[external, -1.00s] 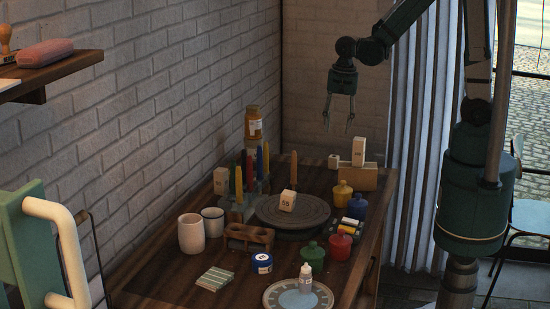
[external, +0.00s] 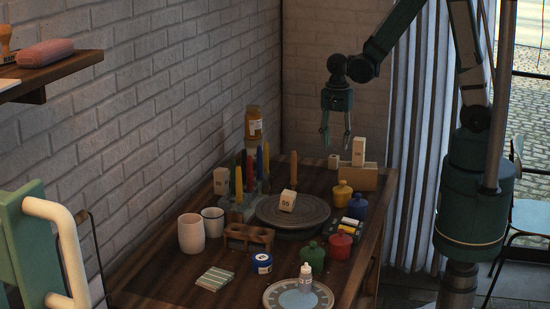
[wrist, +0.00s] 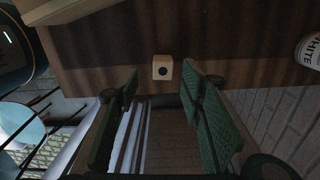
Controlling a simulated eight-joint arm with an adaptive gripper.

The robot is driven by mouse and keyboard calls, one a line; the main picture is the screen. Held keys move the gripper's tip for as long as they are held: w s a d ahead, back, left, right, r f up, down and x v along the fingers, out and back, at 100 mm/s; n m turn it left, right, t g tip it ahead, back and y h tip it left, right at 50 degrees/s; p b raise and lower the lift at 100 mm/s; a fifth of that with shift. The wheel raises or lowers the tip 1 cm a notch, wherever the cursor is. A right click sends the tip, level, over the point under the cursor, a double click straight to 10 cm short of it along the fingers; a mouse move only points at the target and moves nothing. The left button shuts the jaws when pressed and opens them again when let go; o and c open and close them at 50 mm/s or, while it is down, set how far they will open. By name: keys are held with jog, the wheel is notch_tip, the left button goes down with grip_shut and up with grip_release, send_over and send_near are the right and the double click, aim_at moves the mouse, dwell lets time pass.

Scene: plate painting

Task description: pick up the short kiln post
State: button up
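The short kiln post (external: 334,161) is a small pale block standing near the far edge of the wooden table (external: 180,275). In the wrist view the short kiln post (wrist: 163,61) shows a dark round hole in its top. My gripper (external: 336,148) is open and empty above it, pointing down. In the wrist view the post lies just beyond the fingertips of my gripper (wrist: 163,82), lined up with the gap between them. Other pale posts stand at the back right (external: 359,151), at the back left (external: 221,181) and on the round turntable (external: 287,201).
A pale wooden block (external: 365,180) stands close to the right of the short post, under the taller post. A yellow jar (external: 342,194) is in front. An amber jar (external: 253,124) stands high at the back left. Bare table lies left of the post.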

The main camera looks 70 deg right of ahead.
aim_at(334, 156)
jog(key=shift+f, duration=1.15)
jog(key=shift+f, duration=0.15)
jog(key=shift+w+d+f+b, duration=0.15)
jog(key=shift+f+b, duration=0.3)
jog(key=shift+f, duration=0.8)
jog(key=shift+w+d+f+b, duration=0.1)
jog(key=shift+f+b, duration=0.35)
jog(key=shift+f, duration=0.75)
jog(key=c, duration=1)
